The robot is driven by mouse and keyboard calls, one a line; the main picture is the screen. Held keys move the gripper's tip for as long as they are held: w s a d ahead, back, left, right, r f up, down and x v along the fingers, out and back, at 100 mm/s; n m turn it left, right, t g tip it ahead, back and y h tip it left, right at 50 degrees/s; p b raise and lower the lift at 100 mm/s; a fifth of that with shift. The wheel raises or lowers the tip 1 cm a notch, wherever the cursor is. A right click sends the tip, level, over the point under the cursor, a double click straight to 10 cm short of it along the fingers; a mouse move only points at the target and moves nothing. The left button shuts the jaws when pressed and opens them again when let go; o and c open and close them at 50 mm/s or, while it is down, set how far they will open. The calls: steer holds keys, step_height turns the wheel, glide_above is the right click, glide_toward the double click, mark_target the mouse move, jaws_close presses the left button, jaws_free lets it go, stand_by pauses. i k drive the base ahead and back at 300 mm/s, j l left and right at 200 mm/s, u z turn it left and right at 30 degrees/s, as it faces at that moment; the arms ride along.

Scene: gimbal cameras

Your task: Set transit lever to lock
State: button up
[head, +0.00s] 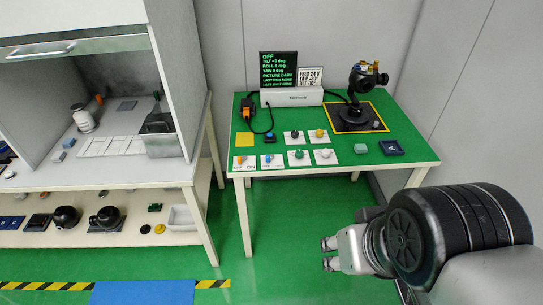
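A black gimbal camera (361,82) stands upright on a dark square pad (341,126) with a yellow border, at the back right of the green-topped table (400,149). A small grey knob-like part (376,125) shows on the pad, right of the gimbal's round base. I cannot make out which part is the transit lever or how it is set. My gripper (327,254) is in front of the table, low and right of centre, pointing left. Its two fingertips are apart with nothing between them. It is well away from the gimbal.
A black display (278,70) with green text reads OFF and PICTURE DARK, above a white box (291,97). Several knobs on white cards, an orange-and-black plug (247,108) and a navy tray (391,148) are on the table. A cabinet bench (190,174) stands left; walls close behind and right.

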mark_target(268, 158)
steer(key=i+l+u, duration=0.15)
steer(key=i+u, duration=0.15)
steer(key=i, duration=0.2)
steer(key=i+l+u, duration=0.3)
steer(key=i, duration=0.15)
